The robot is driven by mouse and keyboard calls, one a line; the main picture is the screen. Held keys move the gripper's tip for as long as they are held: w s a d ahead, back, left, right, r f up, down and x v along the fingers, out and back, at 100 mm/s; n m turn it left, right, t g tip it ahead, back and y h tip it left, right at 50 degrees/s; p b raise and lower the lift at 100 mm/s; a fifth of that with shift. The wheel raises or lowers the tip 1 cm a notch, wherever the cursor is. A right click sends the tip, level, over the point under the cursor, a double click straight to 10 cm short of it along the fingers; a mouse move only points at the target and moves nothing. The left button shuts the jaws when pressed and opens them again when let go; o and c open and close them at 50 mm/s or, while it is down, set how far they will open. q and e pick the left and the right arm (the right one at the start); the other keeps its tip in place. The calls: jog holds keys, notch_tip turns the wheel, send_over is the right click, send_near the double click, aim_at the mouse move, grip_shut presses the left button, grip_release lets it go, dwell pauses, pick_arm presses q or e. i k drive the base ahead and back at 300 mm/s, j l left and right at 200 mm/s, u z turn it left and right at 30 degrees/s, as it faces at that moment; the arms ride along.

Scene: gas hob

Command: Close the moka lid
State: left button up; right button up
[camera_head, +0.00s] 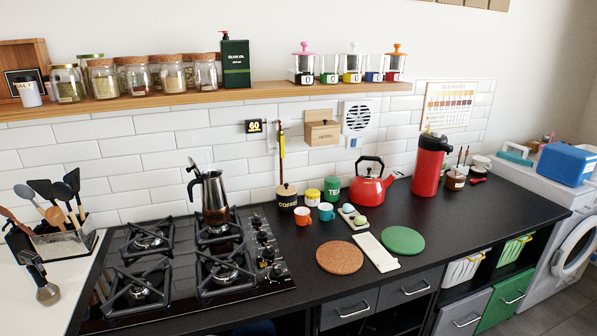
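The moka pot (214,198) stands upright on the back right burner of the gas hob. It has a metal upper body, a dark lower part and a black handle on its left side. Its lid (192,168) appears raised, tilted up at the upper left of the rim. The inside of the pot cannot be seen from here. Neither of my grippers can be made out in this view.
The gas hob (284,284) has several black grates. A utensil holder (62,243) stands left of it, with a dark, metal-ended object (47,292) in front. A coffee jar (287,198), cups and a red kettle (368,188) stand right. A wooden shelf (262,93) runs above.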

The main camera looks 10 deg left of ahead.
aim_at(193, 166)
jog(key=u, duration=2.2)
jog(key=i+l, duration=0.6)
jog(key=i, duration=0.2)
